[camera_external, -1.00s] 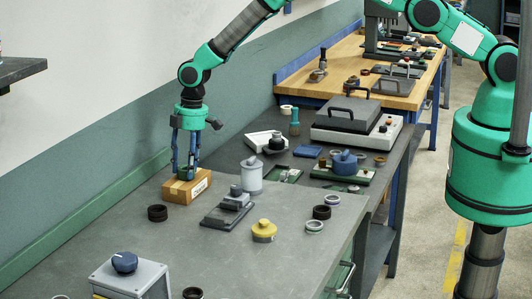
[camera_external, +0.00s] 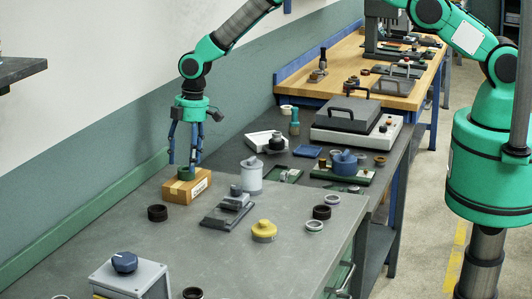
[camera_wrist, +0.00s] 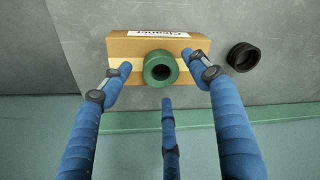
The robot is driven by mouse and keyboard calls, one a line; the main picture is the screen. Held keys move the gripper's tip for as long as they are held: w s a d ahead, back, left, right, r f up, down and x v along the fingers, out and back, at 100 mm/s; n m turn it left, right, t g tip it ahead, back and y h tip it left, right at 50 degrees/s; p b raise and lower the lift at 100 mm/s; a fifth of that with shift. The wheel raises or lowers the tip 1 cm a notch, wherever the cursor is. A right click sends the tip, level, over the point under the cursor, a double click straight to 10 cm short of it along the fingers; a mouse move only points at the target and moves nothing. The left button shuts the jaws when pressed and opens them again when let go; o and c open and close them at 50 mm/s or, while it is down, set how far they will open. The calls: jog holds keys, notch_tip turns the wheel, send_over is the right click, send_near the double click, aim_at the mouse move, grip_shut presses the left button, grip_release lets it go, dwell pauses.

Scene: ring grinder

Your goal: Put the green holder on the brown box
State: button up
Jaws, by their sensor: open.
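The brown box (camera_external: 201,186) lies on the grey workbench near the wall, with a label on its side. The green holder (camera_external: 185,173), a ring with a hole, rests on top of the box. In the wrist view the holder (camera_wrist: 161,69) sits near the middle of the box (camera_wrist: 140,47), towards the edge nearest the fingers. My gripper (camera_external: 184,162) is above the box with its blue fingers spread. In the wrist view the open fingers (camera_wrist: 158,85) stand apart from the holder on several sides, and nothing is held.
A black ring (camera_external: 157,213) lies just in front of the box. A grey canister (camera_external: 251,177), a dark plate with a block (camera_external: 229,212) and a yellow-topped part (camera_external: 264,230) stand to the right. The wall runs close on the left.

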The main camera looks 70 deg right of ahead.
notch_tip(320, 180, up, 10)
jog(key=b, duration=0.1)
jog(key=shift+s+d+f, duration=0.25)
jog(key=shift+s+d, duration=0.1)
jog(key=shift+d, duration=0.1)
dwell(0.7)
jog(key=s+d+r+m+t, duration=0.1)
jog(key=s+d+r, duration=0.3)
jog(key=s+r, duration=0.55)
jog(key=s+d+r+m+t, duration=0.15)
jog(key=s+d+r, duration=0.4)
jog(key=r, duration=0.75)
jog(key=s+d+r+m, duration=0.2)
jog(key=s+d+r, duration=0.1)
jog(key=s+r, duration=0.65)
jog(key=s+d+r+m+t, duration=0.1)
jog(key=s+d+r, duration=0.25)
jog(key=s, duration=0.45)
jog(key=s+d+r+m, duration=0.15)
jog(key=s+r, duration=0.25)
jog(key=s, duration=0.4)
jog(key=s+d+f+m, duration=0.1)
jog(key=s+d, duration=0.1)
jog(key=s, duration=0.6)
jog(key=s+d+f+m+t+h, duration=0.1)
jog(key=s+d, duration=0.1)
jog(key=s, duration=0.7)
jog(key=shift+s+f, duration=0.15)
jog(key=shift+s, duration=0.15)
